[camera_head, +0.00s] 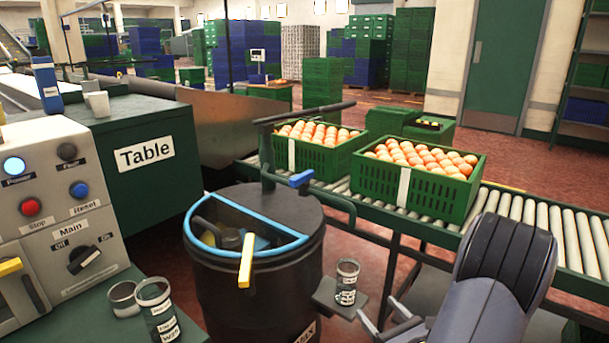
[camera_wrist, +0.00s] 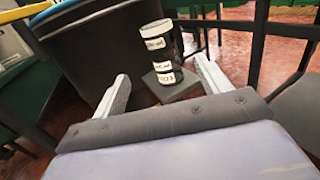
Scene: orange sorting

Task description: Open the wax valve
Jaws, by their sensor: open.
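A black drum (camera_head: 250,292) with a blue rim stands in the middle of the head view; its dark side also shows in the wrist view (camera_wrist: 90,40). A yellow handle (camera_head: 246,260) hangs over the front rim. A labelled cup (camera_head: 347,282) stands upright on a small grey shelf (camera_head: 325,293) beside the drum. My gripper (camera_head: 385,322) is open and empty, low and right of the cup. In the wrist view the cup (camera_wrist: 158,42) appears beyond the fingers, apart from them.
A control panel (camera_head: 50,215) and two glasses (camera_head: 158,310) are at left, near a green cabinet marked Table (camera_head: 145,152). Behind the drum runs a roller conveyor (camera_head: 525,212) with two green crates (camera_head: 380,192) of oranges. Dark frame legs (camera_wrist: 257,45) stand right of the cup.

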